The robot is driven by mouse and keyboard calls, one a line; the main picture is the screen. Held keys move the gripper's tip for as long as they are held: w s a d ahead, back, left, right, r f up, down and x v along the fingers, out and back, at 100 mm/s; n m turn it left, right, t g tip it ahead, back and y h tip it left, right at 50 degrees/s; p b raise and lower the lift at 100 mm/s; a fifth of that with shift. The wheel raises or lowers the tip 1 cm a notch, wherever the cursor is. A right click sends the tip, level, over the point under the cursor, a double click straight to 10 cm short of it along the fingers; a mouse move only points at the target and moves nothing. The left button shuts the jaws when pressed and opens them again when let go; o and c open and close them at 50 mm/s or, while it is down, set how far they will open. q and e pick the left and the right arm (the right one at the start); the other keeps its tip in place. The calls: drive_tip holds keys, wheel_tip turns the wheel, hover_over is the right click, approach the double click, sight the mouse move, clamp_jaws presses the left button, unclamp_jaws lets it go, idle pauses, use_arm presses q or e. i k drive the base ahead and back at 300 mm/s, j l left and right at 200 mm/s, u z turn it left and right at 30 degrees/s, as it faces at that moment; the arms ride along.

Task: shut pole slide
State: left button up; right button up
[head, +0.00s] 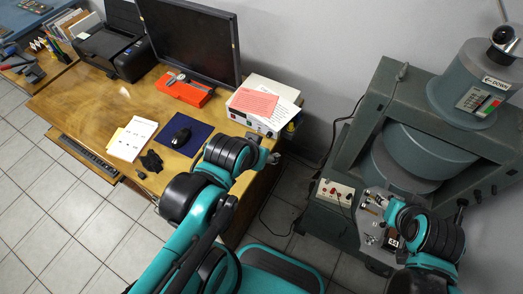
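A large grey-green magnet (372,110) stands at the right. Its heavy frame surrounds a broad round pole (425,150). A cylinder (462,88) at its upper right carries a label that seems to read "DOWN", a coloured scale and a black-knobbed handle (502,36). I cannot tell which part is the pole slide. My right gripper (378,208) is low in front of the magnet, over a grey panel (371,240); whether it touches is unclear. My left gripper (268,154) is at the desk's right edge, away from the magnet. Finger states are too small to tell.

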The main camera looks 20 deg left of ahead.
sight(372, 246)
drive_tip(key=z, duration=0.4)
drive_tip(key=l+z, duration=0.15)
drive_tip(key=z, duration=0.2)
drive_tip(key=k+l+z, duration=0.1)
drive_tip(key=z, duration=0.3)
drive_tip(key=k+z, duration=0.35)
drive_tip(key=k, duration=0.2)
drive_tip(key=k+z, duration=0.4)
drive_tip(key=k, duration=0.15)
